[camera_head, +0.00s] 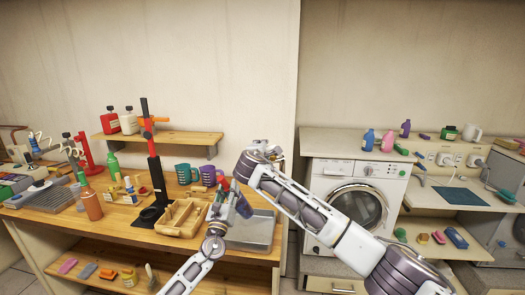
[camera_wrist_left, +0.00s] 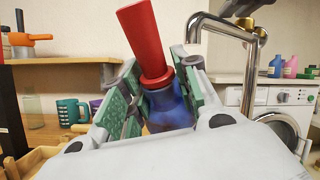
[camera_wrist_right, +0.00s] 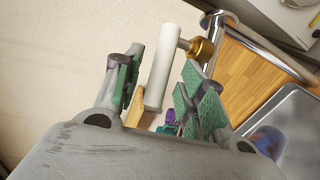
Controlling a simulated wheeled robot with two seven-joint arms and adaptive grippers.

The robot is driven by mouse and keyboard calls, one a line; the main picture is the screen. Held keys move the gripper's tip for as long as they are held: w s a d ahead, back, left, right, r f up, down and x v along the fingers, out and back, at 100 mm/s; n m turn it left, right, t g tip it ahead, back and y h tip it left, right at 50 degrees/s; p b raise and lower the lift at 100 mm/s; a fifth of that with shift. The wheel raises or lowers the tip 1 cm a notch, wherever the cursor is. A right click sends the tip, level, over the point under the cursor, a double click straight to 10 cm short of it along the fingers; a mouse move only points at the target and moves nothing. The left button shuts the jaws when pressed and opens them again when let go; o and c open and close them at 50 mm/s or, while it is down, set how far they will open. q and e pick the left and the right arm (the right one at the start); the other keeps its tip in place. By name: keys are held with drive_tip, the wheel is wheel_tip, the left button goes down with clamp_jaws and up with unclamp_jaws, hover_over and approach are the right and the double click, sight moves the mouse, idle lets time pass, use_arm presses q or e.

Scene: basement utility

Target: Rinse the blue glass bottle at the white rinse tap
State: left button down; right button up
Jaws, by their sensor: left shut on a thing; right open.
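The blue glass bottle (camera_wrist_left: 170,108) has a long red top (camera_wrist_left: 146,42). My left gripper (camera_head: 228,198) is shut on the bottle and holds it over the metal sink basin (camera_head: 252,232). The tap's curved chrome pipe (camera_wrist_left: 222,22) stands right of the bottle in the left wrist view. In the right wrist view, the tap's white handle (camera_wrist_right: 162,68), on a brass fitting (camera_wrist_right: 200,48), lies between the spread fingers of my right gripper (camera_wrist_right: 160,88). I cannot tell whether they touch it. In the head view my right arm partly hides the tap.
A wooden divided tray (camera_head: 182,218) stands left of the basin. Teal and purple mugs (camera_head: 184,173) stand behind it. A black-and-red stand (camera_head: 152,150) rises farther left, among bottles and tools. A washing machine (camera_head: 358,185) stands to the right.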

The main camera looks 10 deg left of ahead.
drive_tip(key=shift+w+f, duration=0.15)
drive_tip(key=shift+w, duration=0.85)
drive_tip(key=shift+c, duration=0.3)
clamp_jaws()
